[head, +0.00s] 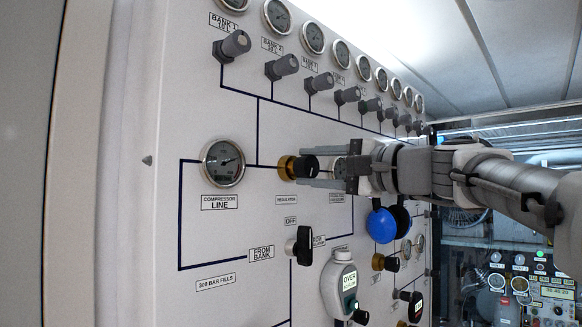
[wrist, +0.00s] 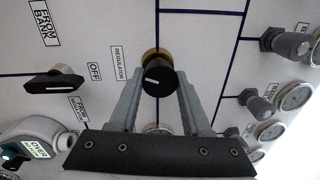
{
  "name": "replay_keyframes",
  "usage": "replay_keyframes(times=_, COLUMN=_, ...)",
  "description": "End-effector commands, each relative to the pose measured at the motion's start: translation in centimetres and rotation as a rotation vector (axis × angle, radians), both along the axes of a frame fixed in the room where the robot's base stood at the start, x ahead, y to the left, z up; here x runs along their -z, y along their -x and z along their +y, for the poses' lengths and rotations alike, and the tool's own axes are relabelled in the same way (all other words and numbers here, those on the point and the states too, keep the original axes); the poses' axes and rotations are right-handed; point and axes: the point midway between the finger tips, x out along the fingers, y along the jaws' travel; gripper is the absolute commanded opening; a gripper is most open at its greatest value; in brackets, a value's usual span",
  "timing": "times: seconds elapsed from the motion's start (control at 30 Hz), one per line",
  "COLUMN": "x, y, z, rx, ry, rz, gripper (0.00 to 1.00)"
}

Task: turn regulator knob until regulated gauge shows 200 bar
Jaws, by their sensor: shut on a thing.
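The regulator knob (head: 305,167) is black with a brass collar and sits on the white panel, right of the compressor line gauge. In the wrist view the knob (wrist: 159,80) shows a white pointer line, with the REGULATOR label to its left. My gripper (head: 311,170) has its two grey fingers on either side of the knob, shut on it; they also show in the wrist view (wrist: 158,88). The regulated gauge (head: 339,168) is mostly hidden behind my gripper in the head view, and only part of a gauge rim (wrist: 158,129) shows below the knob in the wrist view. Its reading cannot be seen.
The compressor line gauge (head: 223,163) is left of the knob. A row of gauges and grey valve knobs (head: 282,67) runs above. A black selector handle (head: 299,246), a blue round knob (head: 382,225) and a grey-green device (head: 340,285) sit below.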

Motion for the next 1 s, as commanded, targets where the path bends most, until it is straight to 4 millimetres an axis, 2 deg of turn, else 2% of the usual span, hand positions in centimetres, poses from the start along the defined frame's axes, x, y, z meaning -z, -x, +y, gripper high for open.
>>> replay_keyframes(times=0.17, x=0.1, y=0.0, z=-0.1, rx=0.002, ry=0.001, rz=0.0, gripper=0.0)
replay_keyframes(times=0.2, x=0.1, y=-0.1, z=-0.1, rx=0.002, ry=0.001, rz=0.0, gripper=0.55)
replay_keyframes(times=0.33, x=0.1, y=0.0, z=-0.1, rx=0.002, ry=0.001, rz=0.0, gripper=0.78)
replay_keyframes(times=0.73, x=0.1, y=0.5, z=-0.6, rx=0.001, ry=0.001, rz=-0.001, gripper=0.78)
replay_keyframes(times=0.87, x=0.4, y=1.9, z=-2.0, rx=0.002, ry=0.001, rz=-0.003, gripper=0.78)
replay_keyframes(times=1.0, x=0.6, y=4.3, z=-4.5, rx=0.004, ry=0.0, rz=-0.004, gripper=0.78)
